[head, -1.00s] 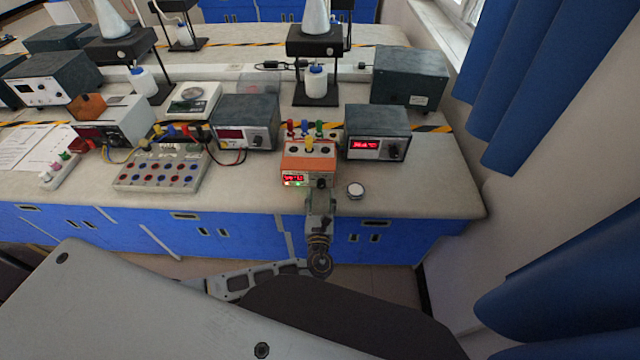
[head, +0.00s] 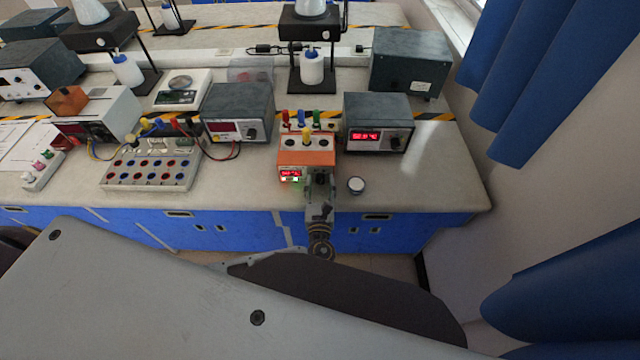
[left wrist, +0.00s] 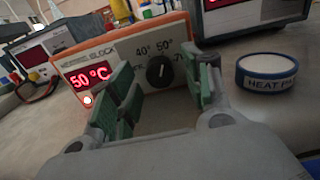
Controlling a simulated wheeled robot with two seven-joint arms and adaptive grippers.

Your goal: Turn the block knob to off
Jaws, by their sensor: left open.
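The orange-topped heating block (head: 303,157) stands near the front edge of the bench, with plugs in its top. In the left wrist view its front panel reads a red 50 °C. Its black knob (left wrist: 160,71) sits on the white panel under the marks 40° and 50°. The knob's pointer is roughly upright, leaning slightly right. My left gripper (left wrist: 165,100) is open, its green-padded fingers on either side of the knob and apart from it. In the head view my left gripper (head: 319,190) is in front of the block's right half and partly hides the knob. My right gripper is out of view.
A round heat pad (left wrist: 266,75) with a blue rim lies right of the block; it also shows in the head view (head: 356,185). A meter with a red display (head: 378,128) stands behind right. A terminal board (head: 150,170) lies left. The front bench strip is mostly clear.

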